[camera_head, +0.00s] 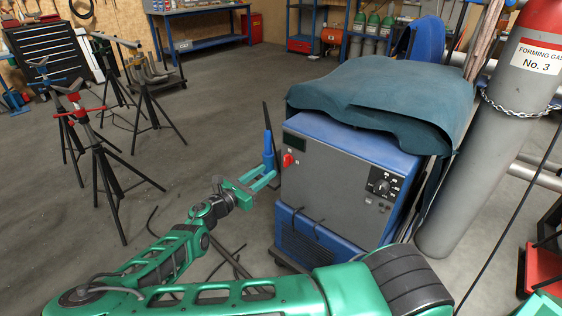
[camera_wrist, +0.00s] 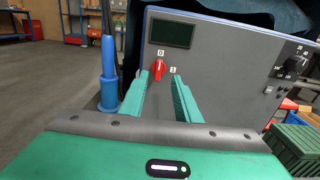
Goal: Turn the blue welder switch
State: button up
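The blue welder (camera_head: 340,184) has a grey front panel. A small red switch (camera_head: 288,160) sits at the panel's upper left; no blue switch shows. In the wrist view the switch (camera_wrist: 158,69) is roughly upright, its upper end towards a mark like 0, with another mark, like 1, to its right. My green gripper (camera_head: 264,180) is open and empty, in front of the panel, a little left of and below the switch in the head view. In the wrist view the switch appears just beyond and between the fingertips (camera_wrist: 160,76). No contact shows.
A blue torch-like handle (camera_head: 268,146) stands close left of the welder. A black dial (camera_head: 382,184) is on the panel's right. A dark teal cover (camera_head: 385,95) drapes the welder's top. A grey gas cylinder (camera_head: 487,140) stands right. Floor at left is open before stands (camera_head: 100,150).

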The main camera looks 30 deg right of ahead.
aim_at(287, 160)
jog(key=x, duration=1)
jog(key=shift+w+d, duration=0.2)
jog(key=shift+d, duration=0.1)
jog(key=shift+c, duration=0.3)
jog(key=c, duration=0.6)
